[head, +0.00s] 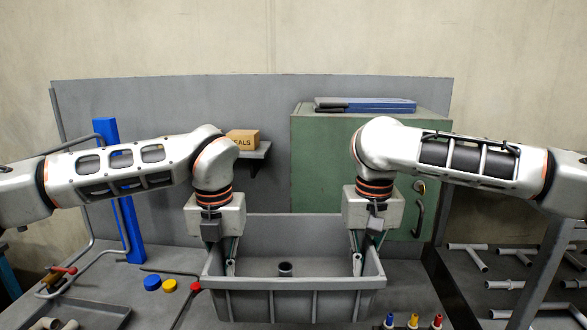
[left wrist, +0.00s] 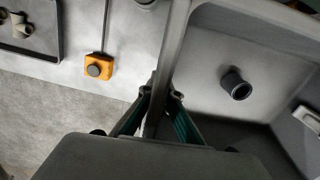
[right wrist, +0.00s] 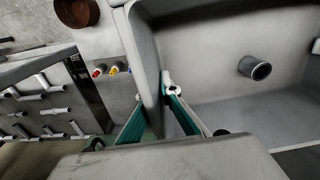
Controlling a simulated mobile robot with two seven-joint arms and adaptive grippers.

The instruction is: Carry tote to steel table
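The grey tote (head: 300,304) is an open bin in the middle of the head view, with a short dark ring-like fitting (head: 285,269) on its floor. My left gripper (head: 230,266) has its fingers on either side of the tote's left wall; the left wrist view shows them close against the rim (left wrist: 176,50). My right gripper (head: 357,262) straddles the tote's right wall in the same way, with the rim (right wrist: 146,60) between its fingers. The tote looks level. Its underside is hidden, so I cannot tell whether it touches the grey bench (head: 95,290).
Behind stand a green cabinet (head: 320,165) and a grey back panel (head: 150,110). Small colored-top bottles (head: 413,321) stand at front right. Racked white pipe fittings (head: 505,285) are at far right.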

